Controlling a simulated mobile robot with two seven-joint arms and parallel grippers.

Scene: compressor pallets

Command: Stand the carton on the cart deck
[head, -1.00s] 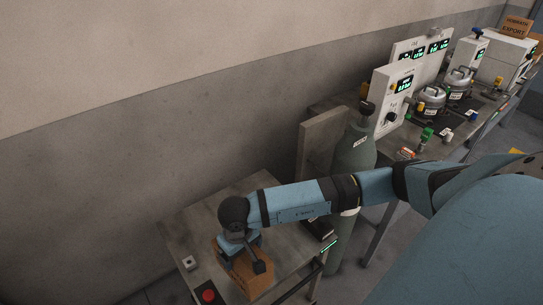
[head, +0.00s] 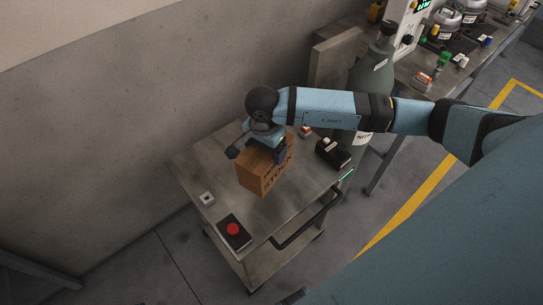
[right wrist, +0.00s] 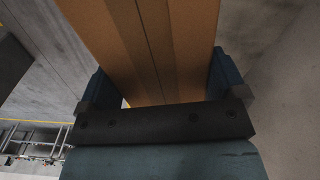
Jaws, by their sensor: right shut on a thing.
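The carton (head: 263,173) is a brown box with dark lettering that includes "STOCK". It is over the middle of the grey cart deck (head: 291,206); I cannot tell whether its bottom touches the deck. My right gripper (head: 257,150) comes from above and is shut on the carton's upper part. In the right wrist view the carton (right wrist: 150,50) lies between the two blue fingers (right wrist: 160,95). My left gripper is not in view.
On the deck stand a red button box (head: 234,231), a small white-and-grey item (head: 207,198) and a black device (head: 332,153). A grey-green gas cylinder (head: 371,80) stands beside the cart. A handle (head: 307,222) runs along the front edge.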

